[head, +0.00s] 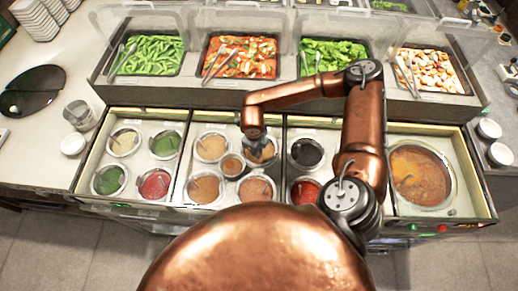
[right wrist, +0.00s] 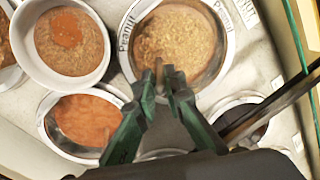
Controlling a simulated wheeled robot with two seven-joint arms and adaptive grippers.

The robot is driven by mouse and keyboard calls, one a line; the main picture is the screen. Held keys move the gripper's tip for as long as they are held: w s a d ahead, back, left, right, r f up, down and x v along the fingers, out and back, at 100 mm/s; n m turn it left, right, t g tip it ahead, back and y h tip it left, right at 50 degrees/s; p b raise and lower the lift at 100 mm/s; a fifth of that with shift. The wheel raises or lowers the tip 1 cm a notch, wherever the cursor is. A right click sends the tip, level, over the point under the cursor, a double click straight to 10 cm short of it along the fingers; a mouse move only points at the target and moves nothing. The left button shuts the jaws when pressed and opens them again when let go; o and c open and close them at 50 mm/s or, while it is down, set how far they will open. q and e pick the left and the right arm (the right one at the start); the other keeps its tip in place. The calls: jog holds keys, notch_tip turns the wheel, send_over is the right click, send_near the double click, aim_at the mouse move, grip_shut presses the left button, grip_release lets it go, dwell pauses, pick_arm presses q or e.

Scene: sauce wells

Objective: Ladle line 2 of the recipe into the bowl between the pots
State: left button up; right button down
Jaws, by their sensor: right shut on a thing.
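My right gripper (head: 255,137) is over the upper right pot (head: 265,155) of the second compartment. In the right wrist view its green fingers (right wrist: 168,82) are shut on a thin brown ladle handle (right wrist: 159,70). They are at the near rim of a pot labelled "Peanut" (right wrist: 180,35), which holds grainy tan sauce. The ladle's lower end is hidden. The bowl (head: 231,164) stands among the pots; in the right wrist view the bowl (right wrist: 68,42) holds brown sauce with an orange-red patch. My left gripper is out of view. No readable recipe shows.
A pot of orange sauce (right wrist: 85,122) is beside the bowl in the wrist view. A large soup pot (head: 420,176) is at the right. Food trays with tongs and clear guards line the back.

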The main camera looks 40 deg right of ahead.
jog(key=shift+f, duration=0.2)
jog(key=c, duration=1.9)
grip_release()
jog(key=shift+c, duration=0.2)
jog(key=shift+o, duration=0.6)
jog(key=o, duration=0.5)
jog(key=shift+r, duration=0.15)
jog(key=shift+r+p, duration=2.65)
jog(key=shift+r, duration=1.75)
